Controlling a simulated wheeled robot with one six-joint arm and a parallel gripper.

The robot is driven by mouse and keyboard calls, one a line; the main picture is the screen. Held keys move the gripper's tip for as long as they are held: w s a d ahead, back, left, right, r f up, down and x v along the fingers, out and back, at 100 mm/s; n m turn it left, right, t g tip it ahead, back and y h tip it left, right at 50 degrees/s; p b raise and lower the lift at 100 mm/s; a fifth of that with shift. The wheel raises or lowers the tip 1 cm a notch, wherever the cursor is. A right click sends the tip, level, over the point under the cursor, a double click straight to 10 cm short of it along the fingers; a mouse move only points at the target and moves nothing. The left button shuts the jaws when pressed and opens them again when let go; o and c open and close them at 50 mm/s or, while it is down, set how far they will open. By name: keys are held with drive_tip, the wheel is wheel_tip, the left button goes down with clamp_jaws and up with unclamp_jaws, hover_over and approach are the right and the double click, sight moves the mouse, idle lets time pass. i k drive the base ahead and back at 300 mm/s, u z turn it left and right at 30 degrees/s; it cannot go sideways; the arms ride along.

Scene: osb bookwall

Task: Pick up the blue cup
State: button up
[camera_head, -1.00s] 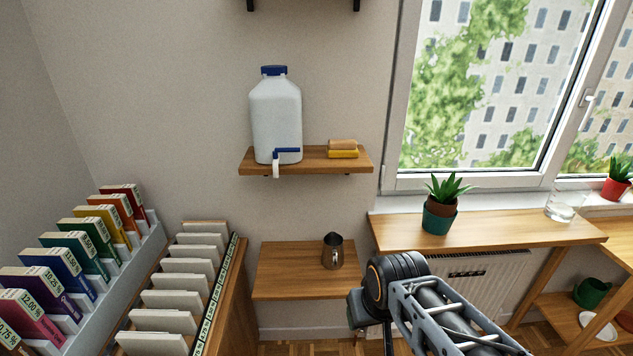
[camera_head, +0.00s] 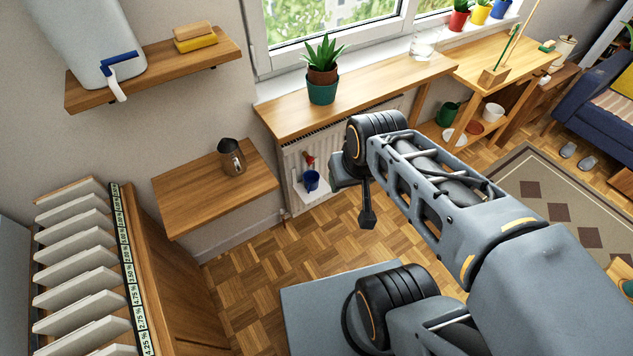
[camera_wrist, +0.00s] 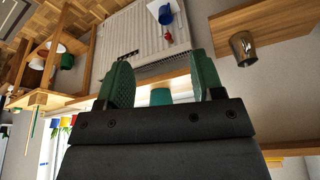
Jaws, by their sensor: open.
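The blue cup (camera_head: 311,181) stands on a small white ledge in front of the radiator, under the wooden window counter. A red object (camera_head: 308,159) is just above it. In the wrist view, which is upside down, the blue cup (camera_wrist: 165,14) is at the top edge. My gripper (camera_wrist: 163,80) is open and empty, with its two green fingers apart. The cup is well beyond the fingertips and not touched. In the head view, my arm is right of the cup, and the fingers are hard to make out.
A wooden shelf with a metal pitcher (camera_head: 231,157) is left of the radiator (camera_head: 335,140). A potted plant (camera_head: 322,88) stands on the counter (camera_head: 390,78) above. A lower shelf at right holds a green cup (camera_head: 448,113) and a white cup (camera_head: 493,112). The parquet floor (camera_head: 250,280) below is clear.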

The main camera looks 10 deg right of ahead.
sight(310, 187)
drive_tip(key=z, duration=1.65)
drive_tip(key=i, duration=1.4)
drive_tip(key=u, duration=4.2)
